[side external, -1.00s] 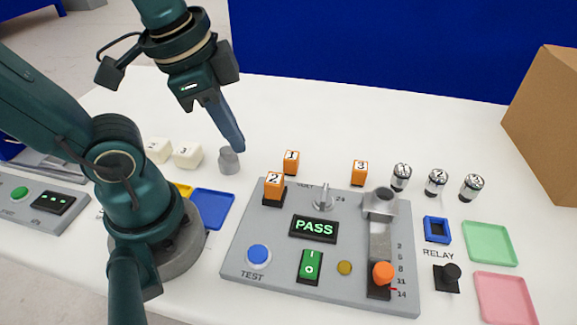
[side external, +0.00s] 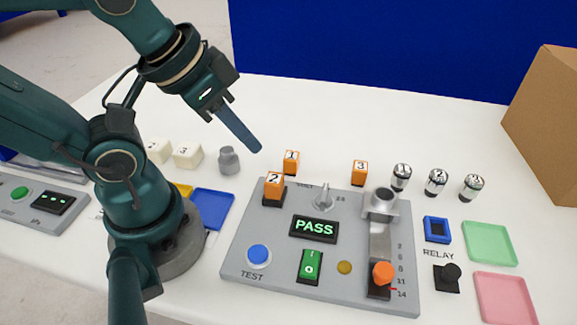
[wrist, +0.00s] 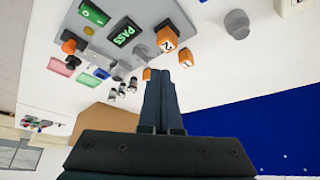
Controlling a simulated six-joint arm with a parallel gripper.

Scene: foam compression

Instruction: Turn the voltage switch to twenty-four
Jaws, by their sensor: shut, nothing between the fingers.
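The voltage switch (side external: 323,199) is a grey knob at the top middle of the grey control panel (side external: 275,232), with "24" printed to its right. Its pointer looks turned roughly upward; the exact setting is too small to tell. The knob also shows in the wrist view (wrist: 141,51). My gripper (side external: 257,150) is shut and empty, in the air above the table, up and left of the switch and apart from it. In the wrist view its closed fingers (wrist: 158,78) point towards the panel area.
The panel has a lit PASS display (side external: 314,229), a blue TEST button (side external: 258,255), a green rocker (side external: 311,266) and an orange-knobbed slider (side external: 383,273). Orange block 2 (side external: 274,184) stands on the panel's corner; block 1 (side external: 291,161) stands behind. A grey cylinder (side external: 229,160) stands left.

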